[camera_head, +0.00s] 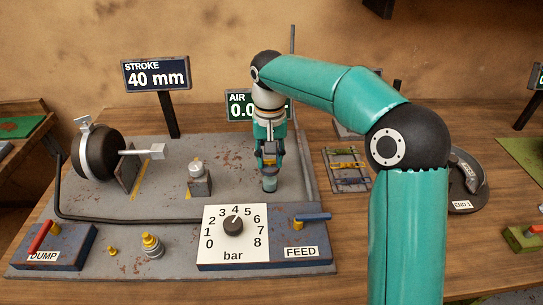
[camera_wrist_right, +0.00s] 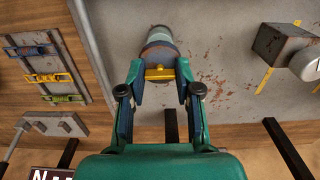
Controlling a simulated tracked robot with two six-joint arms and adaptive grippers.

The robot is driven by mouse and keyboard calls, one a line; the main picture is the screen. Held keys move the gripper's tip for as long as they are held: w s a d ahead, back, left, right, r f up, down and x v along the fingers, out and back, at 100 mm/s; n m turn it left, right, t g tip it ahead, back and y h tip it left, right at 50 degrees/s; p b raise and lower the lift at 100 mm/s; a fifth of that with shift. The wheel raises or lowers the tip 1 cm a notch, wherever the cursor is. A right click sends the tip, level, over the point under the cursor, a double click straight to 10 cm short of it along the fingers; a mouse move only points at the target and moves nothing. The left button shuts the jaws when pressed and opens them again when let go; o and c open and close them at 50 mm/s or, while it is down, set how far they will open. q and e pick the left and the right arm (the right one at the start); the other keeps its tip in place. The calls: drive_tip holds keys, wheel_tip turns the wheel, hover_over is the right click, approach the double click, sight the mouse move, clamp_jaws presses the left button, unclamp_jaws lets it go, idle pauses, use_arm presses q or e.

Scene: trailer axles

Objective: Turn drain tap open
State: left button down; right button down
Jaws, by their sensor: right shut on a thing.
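The drain tap (camera_wrist_right: 159,73) shows in the right wrist view as a small yellow crossbar on a grey-blue cylinder (camera_wrist_right: 159,42). The cylinder also stands on the grey plate in the head view (camera_head: 269,184). My right gripper (camera_wrist_right: 159,82) is shut on the yellow tap, with one finger at each end of the bar. How far the tap is turned I cannot tell. My left gripper is not in view.
The STROKE sign (camera_head: 156,74) reads 40 mm; the AIR sign (camera_head: 238,105) is partly covered by my arm. A bar dial (camera_head: 234,232), blue FEED lever (camera_head: 313,217) and red DUMP lever (camera_head: 41,236) line the plate's front. A rack of coloured pieces (camera_head: 346,165) lies right.

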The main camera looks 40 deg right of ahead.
drive_tip(key=shift+r+n, duration=0.1)
drive_tip(key=shift+n, duration=0.2)
drive_tip(key=n+p, duration=0.2)
drive_tip(key=shift+r+n, duration=0.1)
drive_tip(key=shift+n, duration=0.3)
drive_tip(key=n+p, duration=0.2)
drive_tip(key=n, duration=0.3)
drive_tip(key=n+p, duration=0.2)
drive_tip(key=n, duration=0.2)
drive_tip(key=shift+n, duration=0.4)
drive_tip(key=n+p, duration=0.1)
drive_tip(key=n, duration=0.3)
drive_tip(key=shift+n, duration=0.3)
drive_tip(key=shift+f, duration=0.2)
drive_tip(key=c, duration=0.8)
unclamp_jaws()
drive_tip(key=shift+r, duration=0.1)
